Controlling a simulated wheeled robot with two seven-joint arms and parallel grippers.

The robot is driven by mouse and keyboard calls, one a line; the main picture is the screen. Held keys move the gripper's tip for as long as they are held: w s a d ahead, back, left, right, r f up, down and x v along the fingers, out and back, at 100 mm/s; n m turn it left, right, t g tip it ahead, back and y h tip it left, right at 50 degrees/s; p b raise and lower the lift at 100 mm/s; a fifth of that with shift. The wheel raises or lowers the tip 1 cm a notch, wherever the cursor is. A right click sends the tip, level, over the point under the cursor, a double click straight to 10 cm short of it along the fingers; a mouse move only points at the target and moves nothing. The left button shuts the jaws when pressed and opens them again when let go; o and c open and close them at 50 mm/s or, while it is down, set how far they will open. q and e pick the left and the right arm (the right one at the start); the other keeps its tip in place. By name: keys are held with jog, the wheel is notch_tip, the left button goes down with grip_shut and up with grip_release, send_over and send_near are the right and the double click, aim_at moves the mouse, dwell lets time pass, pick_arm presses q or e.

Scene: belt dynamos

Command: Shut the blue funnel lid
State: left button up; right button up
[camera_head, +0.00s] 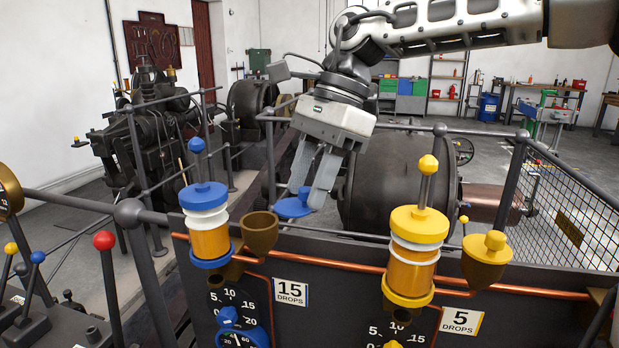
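The blue funnel lid (291,209) is a flat blue disc with a raised knob. It stands open, off to the right of its brown funnel (259,236), whose mouth is uncovered. My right gripper (306,196) comes down from above. Its two grey fingers are a little apart, with their tips at the lid and its knob between or just behind them. One finger covers the lid's right part. I cannot tell whether the fingers press on the knob. My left gripper is not in view.
A blue-capped oiler (208,236) stands left of the funnel. A yellow-capped oiler (411,262) and a funnel under a yellow lid (487,252) stand to the right. A copper pipe (335,264) crosses the dark panel. A dark railing (350,233) runs behind.

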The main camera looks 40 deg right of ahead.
jog(key=shift+c, duration=0.6)
grip_shut()
